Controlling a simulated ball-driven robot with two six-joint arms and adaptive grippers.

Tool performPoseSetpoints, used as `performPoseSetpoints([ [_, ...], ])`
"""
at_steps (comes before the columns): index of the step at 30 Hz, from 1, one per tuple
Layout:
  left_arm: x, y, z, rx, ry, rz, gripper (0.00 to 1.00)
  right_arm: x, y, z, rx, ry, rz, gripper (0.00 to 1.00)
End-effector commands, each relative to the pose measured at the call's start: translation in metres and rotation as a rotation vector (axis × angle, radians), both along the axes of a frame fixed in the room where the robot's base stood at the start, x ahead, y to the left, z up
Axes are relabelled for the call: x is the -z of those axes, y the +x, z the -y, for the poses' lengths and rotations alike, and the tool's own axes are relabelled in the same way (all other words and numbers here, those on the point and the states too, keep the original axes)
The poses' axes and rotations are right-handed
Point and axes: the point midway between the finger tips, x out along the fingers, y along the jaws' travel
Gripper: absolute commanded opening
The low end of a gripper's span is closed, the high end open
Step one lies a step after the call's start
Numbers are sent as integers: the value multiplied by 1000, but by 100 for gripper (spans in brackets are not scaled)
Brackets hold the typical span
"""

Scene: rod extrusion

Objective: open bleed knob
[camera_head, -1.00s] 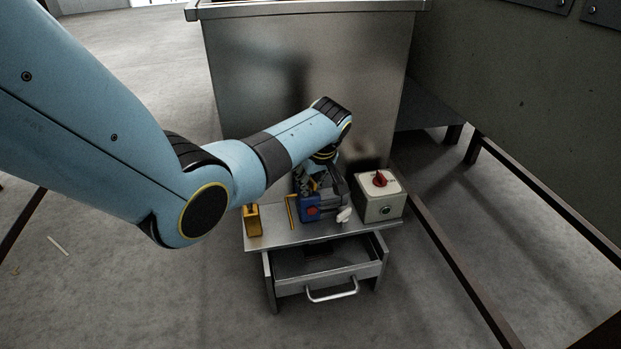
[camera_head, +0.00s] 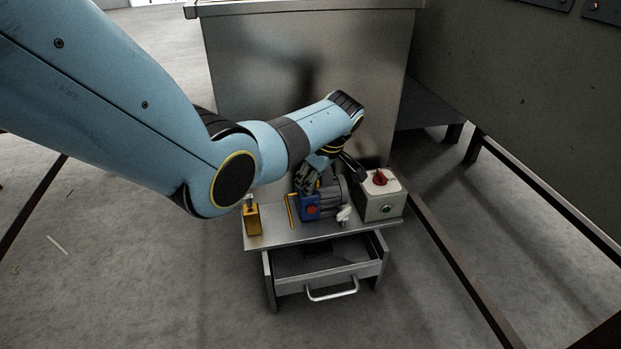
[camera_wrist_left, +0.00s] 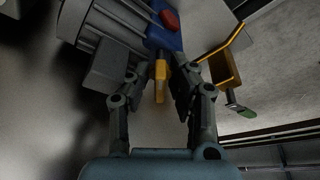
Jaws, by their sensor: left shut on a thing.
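My left gripper (camera_head: 305,187) is at the back left of the blue and grey pump (camera_head: 311,207). The pump has a red round cap (camera_head: 312,210) and a ribbed grey motor (camera_head: 333,194). My right gripper is not in view.
The pump stands on a metal bench (camera_head: 290,238) with its drawer (camera_head: 331,294) open. A yellow lever (camera_head: 291,211) and a yellow block (camera_head: 252,219) stand left of it. A control box (camera_head: 381,195) with a red switch stands right. A metal tank (camera_head: 300,75) is behind.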

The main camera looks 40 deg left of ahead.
Motion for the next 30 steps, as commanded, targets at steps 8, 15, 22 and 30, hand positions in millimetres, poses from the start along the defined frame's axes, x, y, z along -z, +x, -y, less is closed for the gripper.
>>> performPoseSetpoints([
  [8, 2, -1, 2, -24, -3, -3, 0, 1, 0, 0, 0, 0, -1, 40],
  [15, 2, -1, 2, -190, -3, -3, 0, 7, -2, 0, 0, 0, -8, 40],
  [22, 2, -1, 2, -194, -3, -3, 0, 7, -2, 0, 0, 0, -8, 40],
  [30, 3, -2, 2, -362, -1, -5, 0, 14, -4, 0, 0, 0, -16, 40],
])
